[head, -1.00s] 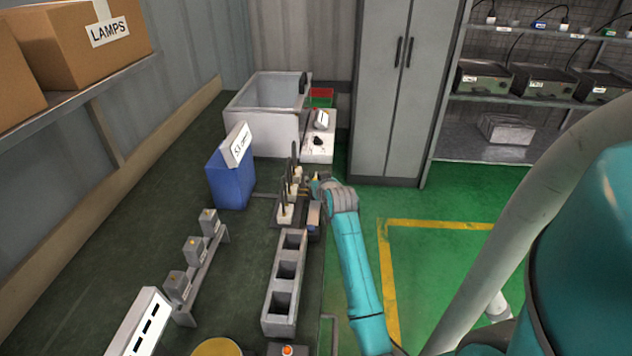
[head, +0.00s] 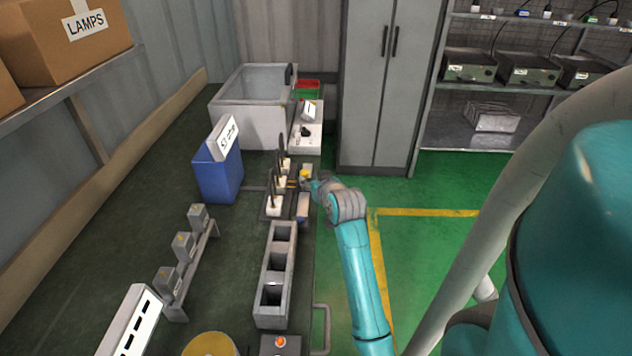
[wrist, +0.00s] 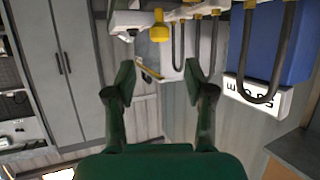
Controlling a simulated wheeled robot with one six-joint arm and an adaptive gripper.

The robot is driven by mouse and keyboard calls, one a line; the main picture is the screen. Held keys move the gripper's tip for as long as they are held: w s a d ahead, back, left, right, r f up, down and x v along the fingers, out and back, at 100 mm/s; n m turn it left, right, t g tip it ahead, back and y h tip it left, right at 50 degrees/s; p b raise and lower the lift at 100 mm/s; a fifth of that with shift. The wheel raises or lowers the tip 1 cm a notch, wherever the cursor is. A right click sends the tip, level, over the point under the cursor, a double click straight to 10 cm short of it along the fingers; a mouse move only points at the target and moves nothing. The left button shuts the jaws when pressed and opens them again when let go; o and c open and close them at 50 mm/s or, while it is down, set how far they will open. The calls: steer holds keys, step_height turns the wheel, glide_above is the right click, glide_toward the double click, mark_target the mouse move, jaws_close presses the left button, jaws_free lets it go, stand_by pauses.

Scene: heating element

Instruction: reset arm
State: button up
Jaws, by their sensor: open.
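My gripper (wrist: 160,74) is open in the wrist view, its two dark green fingers apart with nothing held between them. In the head view my gripper (head: 309,185) is small and partly hidden by my own wrist, just right of the heating elements. Several dark U-shaped heating elements (wrist: 215,45) with pale bases show at the top of the wrist view, which looks upside down. In the head view the heating elements (head: 275,184) stand upright on a low rack. A yellow knob-like part (wrist: 159,29) lies beyond the fingers, apart from them.
A grey three-compartment block (head: 275,275) lies in front of the rack. A blue bin (head: 218,172) with a white sign stands left, a grey tank (head: 250,118) behind. A tall cabinet (head: 378,80) and shelves stand at the back right. Green floor right of my arm is clear.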

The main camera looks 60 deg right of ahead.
steer(key=shift+v, duration=0.9)
